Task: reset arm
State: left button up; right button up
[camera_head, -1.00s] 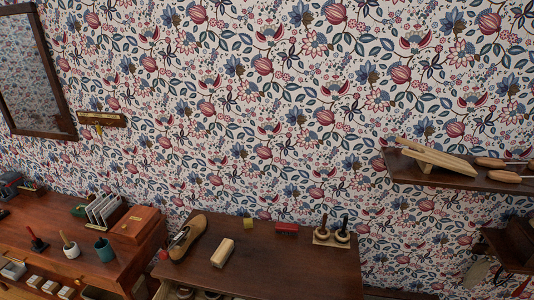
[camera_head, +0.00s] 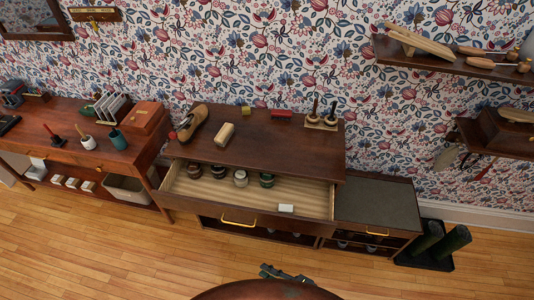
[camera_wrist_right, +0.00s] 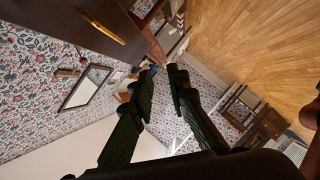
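My right gripper (camera_wrist_right: 160,85) shows in the wrist view with its two dark fingers apart and nothing between them. In the head view a small part of the right gripper (camera_head: 285,274) shows at the bottom, over the wooden floor and in front of the open drawer. It touches nothing that I can see. My left gripper is not in the head view.
A dark wooden cabinet (camera_head: 262,150) stands against the wall with its top drawer (camera_head: 225,200) pulled out, holding several jars and a white block (camera_head: 286,208). A desk (camera_head: 60,143) is at left, a low cabinet (camera_head: 375,205) at right. Floor (camera_head: 120,250) in front is clear.

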jog(key=w+d+f+m+t+h, duration=0.1)
jog(key=w+d+f+m+h, duration=0.2)
jog(key=d+f, duration=0.45)
jog(key=w+d+f+m+h, duration=0.2)
jog(key=d+f+m, duration=0.1)
jog(key=d+f, duration=0.4)
jog(key=s+d+f+m+g+h, duration=0.1)
jog(key=s+d+f+m+h, duration=0.15)
jog(key=d+f, duration=0.35)
jog(key=s+d+f+m+h, duration=0.25)
jog(key=d+f, duration=0.25)
jog(key=f, duration=0.3)
jog(key=s+d+f+m+g+h, duration=0.25)
jog(key=s+d+f+m, duration=0.35)
jog(key=s+f, duration=0.5)
jog(key=s+d+f+m+g, duration=0.1)
jog(key=s+f+m+g, duration=0.1)
jog(key=s, duration=0.8)
jog(key=s+d+f+m+g, duration=0.1)
jog(key=s+f+m+g, duration=0.1)
jog(key=s, duration=0.7)
jog(key=shift+s+d+f+g, duration=0.2)
jog(key=shift+s+f+g, duration=0.25)
jog(key=shift+f, duration=0.3)
